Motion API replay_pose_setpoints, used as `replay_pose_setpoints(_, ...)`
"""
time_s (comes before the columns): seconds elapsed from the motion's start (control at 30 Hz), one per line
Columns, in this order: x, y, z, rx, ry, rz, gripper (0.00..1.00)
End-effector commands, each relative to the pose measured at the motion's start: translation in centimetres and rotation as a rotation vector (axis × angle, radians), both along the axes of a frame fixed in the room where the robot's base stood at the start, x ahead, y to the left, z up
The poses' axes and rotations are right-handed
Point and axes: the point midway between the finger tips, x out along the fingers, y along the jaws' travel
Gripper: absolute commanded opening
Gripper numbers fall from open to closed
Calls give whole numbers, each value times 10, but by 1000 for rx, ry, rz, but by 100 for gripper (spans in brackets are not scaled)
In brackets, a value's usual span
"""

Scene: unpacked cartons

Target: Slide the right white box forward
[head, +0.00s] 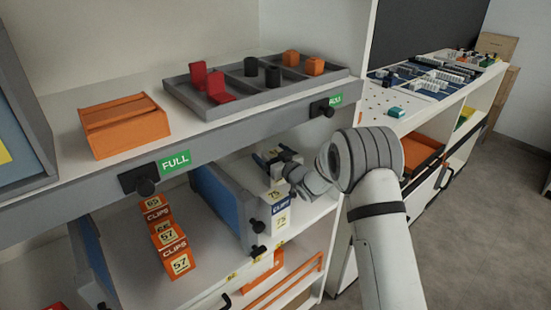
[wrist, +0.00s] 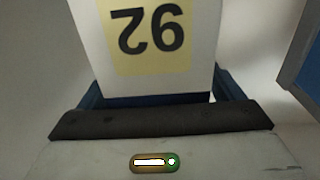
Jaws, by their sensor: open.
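White boxes with yellow number labels stand in a row on the middle shelf, right of a blue divider. The front white box (head: 281,216) reads 75 in the head view. My gripper (head: 270,159) is above and behind it, over the row, and partly hides the boxes further back. In the wrist view a white box (wrist: 203,72) with an upside-down 92 on a yellow label sits ahead of my gripper (wrist: 160,98), between its dark blue fingers. The fingers are apart. I cannot tell whether they touch the box.
The blue divider (head: 226,205) stands close left of the row. Orange clip boxes (head: 172,248) stand left of it. The upper shelf carries a grey tray (head: 226,107) and an orange box (head: 124,125), and its edge overhangs the row. Floor at right is clear.

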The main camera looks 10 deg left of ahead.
Motion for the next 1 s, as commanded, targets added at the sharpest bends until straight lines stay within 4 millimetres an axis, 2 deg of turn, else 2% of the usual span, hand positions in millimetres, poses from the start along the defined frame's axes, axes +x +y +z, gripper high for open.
replay_pose_setpoints(0.27, 1, 0, 0, 0, 0, 0, 86)
replay_pose_setpoints(0.9, 0, 0, 0, -1, 1, 0, 34)
replay_pose_setpoints(1.0, 0, 0, 0, -1, 1, 0, 33)
